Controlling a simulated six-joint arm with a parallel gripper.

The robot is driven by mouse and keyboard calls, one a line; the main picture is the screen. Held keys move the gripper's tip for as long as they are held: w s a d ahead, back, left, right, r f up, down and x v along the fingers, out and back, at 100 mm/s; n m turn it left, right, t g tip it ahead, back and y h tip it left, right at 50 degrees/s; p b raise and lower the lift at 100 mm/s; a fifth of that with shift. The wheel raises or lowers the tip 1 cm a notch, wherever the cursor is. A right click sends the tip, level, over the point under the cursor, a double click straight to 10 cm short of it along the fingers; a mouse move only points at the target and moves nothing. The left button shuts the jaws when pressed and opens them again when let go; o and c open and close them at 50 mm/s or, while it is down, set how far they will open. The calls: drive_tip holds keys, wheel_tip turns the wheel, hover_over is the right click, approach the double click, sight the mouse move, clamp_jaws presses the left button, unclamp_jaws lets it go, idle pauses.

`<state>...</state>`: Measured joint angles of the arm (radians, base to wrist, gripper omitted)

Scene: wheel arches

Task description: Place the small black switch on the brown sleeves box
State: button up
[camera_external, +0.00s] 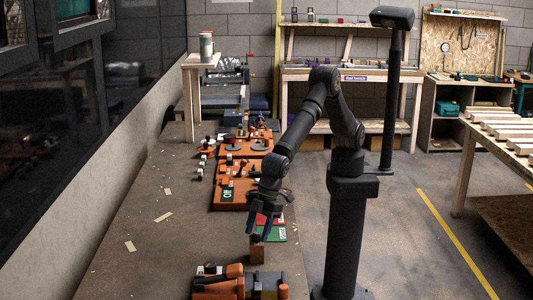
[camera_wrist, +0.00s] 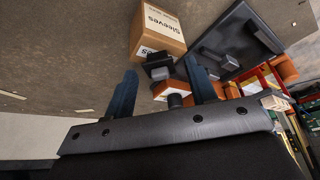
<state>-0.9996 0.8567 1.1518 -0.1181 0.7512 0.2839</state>
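The brown sleeves box (camera_wrist: 172,42) is at the top middle of the wrist view, with "Sleeves" printed on it. In the external view the box (camera_external: 258,253) stands on the table just below my gripper (camera_external: 260,236). The small black switch (camera_wrist: 157,62), a dark square piece with a grey part, appears between my fingers and overlaps the near side of the box in the wrist view. My gripper (camera_wrist: 162,78) points down with its two fingers apart. Gaps show between each finger and the switch. I cannot tell whether the switch touches the box.
A dark tray-like block (camera_wrist: 238,40) lies right of the box in the wrist view. Orange parts lie near the front of the table (camera_external: 240,285), and orange trays (camera_external: 236,190) with parts stand behind. The table's left side is mostly clear, with a few pale scraps.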

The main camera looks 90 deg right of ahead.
drive_tip(key=v, duration=1.2)
drive_tip(key=shift+r, duration=0.15)
drive_tip(key=x, duration=1.2)
drive_tip(key=shift+f, duration=0.3)
wheel_tip(320, 180, up, 3)
drive_tip(key=shift+f, duration=0.1)
drive_tip(key=shift+r, duration=0.6)
drive_tip(key=shift+f, duration=0.1)
